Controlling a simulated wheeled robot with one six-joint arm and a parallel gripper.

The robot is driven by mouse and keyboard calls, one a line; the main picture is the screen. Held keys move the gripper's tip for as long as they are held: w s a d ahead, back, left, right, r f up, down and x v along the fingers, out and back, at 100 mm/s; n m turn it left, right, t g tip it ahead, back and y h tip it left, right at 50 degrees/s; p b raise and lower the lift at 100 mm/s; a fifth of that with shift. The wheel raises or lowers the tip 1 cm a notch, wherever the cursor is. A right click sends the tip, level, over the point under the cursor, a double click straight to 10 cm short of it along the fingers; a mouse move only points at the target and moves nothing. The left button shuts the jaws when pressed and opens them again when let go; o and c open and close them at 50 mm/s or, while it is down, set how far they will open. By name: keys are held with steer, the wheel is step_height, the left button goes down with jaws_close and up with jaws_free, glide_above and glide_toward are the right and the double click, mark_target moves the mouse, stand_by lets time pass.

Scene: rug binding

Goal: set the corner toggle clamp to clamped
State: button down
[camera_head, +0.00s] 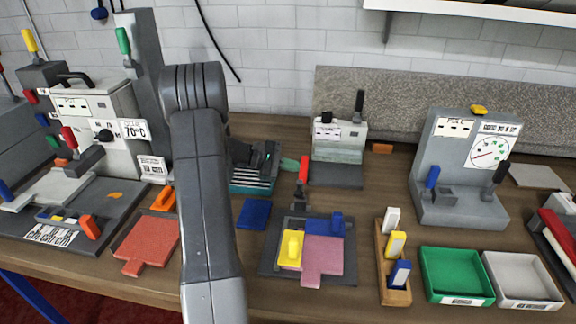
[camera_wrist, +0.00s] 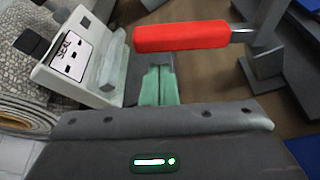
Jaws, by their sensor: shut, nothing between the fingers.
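The corner toggle clamp has a red handle (camera_head: 303,169) that stands upright at the back left of a dark fixture plate (camera_head: 268,265). In the wrist view the red handle (camera_wrist: 182,37) lies across the upper middle, joined by a metal rod to a grey bracket (camera_wrist: 266,64). My gripper (camera_head: 291,164) is just left of the handle in the head view. Its green fingers (camera_wrist: 157,86) are shut and empty, close to the handle's side. I cannot tell whether they touch it. My arm hides part of the bench to the left.
The plate carries a yellow block (camera_head: 291,248), a blue block (camera_head: 337,223) and a pink rug piece (camera_head: 322,257). A white-labelled machine (camera_head: 338,140) stands behind. A wooden holder (camera_head: 394,293), a green tray (camera_head: 457,300) and a grey gauge stand (camera_head: 440,190) are to the right.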

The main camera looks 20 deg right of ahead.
mark_target(305, 162)
steer(key=shift+s+a+r, duration=0.15)
steer(key=shift+s+r, duration=0.2)
steer(key=shift+r, duration=0.25)
steer(key=shift+b, duration=0.3)
steer(key=r+m+b, duration=0.1)
steer(key=b, duration=0.2)
steer(key=s+a+r+m+t+h+b, duration=0.1)
steer(key=b, duration=0.2)
steer(key=s+m+b, duration=0.1)
steer(key=m+b, duration=0.1)
steer(key=b, duration=0.1)
steer(key=shift+a+r+h, duration=0.15)
steer(key=shift+r+h, duration=0.15)
steer(key=shift+r, duration=0.1)
steer(key=s+a+r+m+h+b, duration=0.2)
steer(key=m+b, duration=0.4)
steer(key=b, duration=0.6)
steer(key=shift+s+a+r+t+h, duration=0.35)
steer(key=shift+s+r, duration=0.35)
steer(key=shift+s, duration=0.5)
